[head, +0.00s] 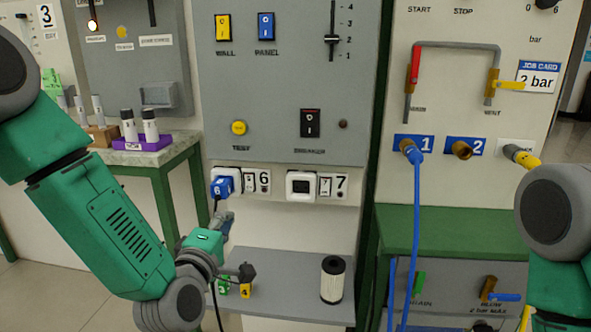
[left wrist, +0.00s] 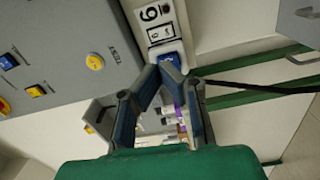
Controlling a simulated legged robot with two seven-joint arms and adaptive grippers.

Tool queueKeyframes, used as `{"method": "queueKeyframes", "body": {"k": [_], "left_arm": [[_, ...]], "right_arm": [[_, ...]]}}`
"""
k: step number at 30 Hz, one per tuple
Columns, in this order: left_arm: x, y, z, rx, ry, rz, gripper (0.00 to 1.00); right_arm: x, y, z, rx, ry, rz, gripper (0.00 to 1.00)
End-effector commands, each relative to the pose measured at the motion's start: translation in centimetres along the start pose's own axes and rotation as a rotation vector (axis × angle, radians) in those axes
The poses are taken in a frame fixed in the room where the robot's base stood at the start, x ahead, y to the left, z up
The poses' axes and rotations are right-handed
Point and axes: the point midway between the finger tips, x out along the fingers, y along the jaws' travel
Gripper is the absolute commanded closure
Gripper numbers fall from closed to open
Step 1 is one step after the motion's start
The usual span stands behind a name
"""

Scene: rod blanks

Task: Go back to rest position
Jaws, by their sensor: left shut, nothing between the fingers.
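My left arm (head: 120,235) reaches in from the left in the head view. My left gripper (head: 228,218) is just below a blue plug (head: 221,187) marked 6, which sits in the left socket with a black cable hanging down. In the left wrist view, the fingers of my left gripper (left wrist: 158,72) are shut and empty, close to the blue plug (left wrist: 173,62). I cannot tell whether they touch it. My right arm (head: 555,225) shows at the right edge of the head view; its gripper is out of view.
At left, a green-framed table (head: 150,157) bears a purple rack (head: 146,143). At right, a blue hose (head: 417,225) hangs from port 1.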

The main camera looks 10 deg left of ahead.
Motion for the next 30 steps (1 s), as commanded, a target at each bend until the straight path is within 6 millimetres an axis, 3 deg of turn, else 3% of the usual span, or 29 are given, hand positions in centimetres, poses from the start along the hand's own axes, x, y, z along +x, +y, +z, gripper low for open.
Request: {"method": "queueKeyframes", "body": {"k": [5, 9, 13, 18, 21, 25, 30], "left_arm": [[-5.7, -9.9, 1.3, 0.328, -0.171, -0.33, 1.0], [-13.4, -17.5, 1.3, 0.617, -0.394, -0.606, 1.0], [-22.0, -22.4, 0.1, 0.846, -0.645, -0.828, 1.0], [-32.1, -25.2, -2.1, 1.047, -0.974, -1.031, 1.0], [-36.0, -25.6, -3.1, 1.108, -1.113, -1.096, 1.0], [-38.5, -25.7, -3.9, 1.141, -1.208, -1.135, 1.0], [-38.8, -25.8, -4.0, 1.147, -1.225, -1.14, 1.0]], "right_arm": [[-1.8, 0.0, -0.1, 0.0, 0.0, 0.0, 0.6], [-3.2, 0.0, -0.2, 0.0, 0.001, 0.0, 0.6], [-4.3, 0.0, -0.2, 0.0, 0.001, 0.0, 0.6], [-5.4, 0.1, -0.3, 0.0, 0.0, 0.0, 0.6], [-5.8, 0.1, -0.3, 0.0, 0.0, 0.0, 0.6], [-6.0, 0.1, -0.3, 0.0, 0.0, 0.0, 0.6], [-5.9, 0.1, -0.3, 0.0, 0.0, 0.0, 0.6]]}}
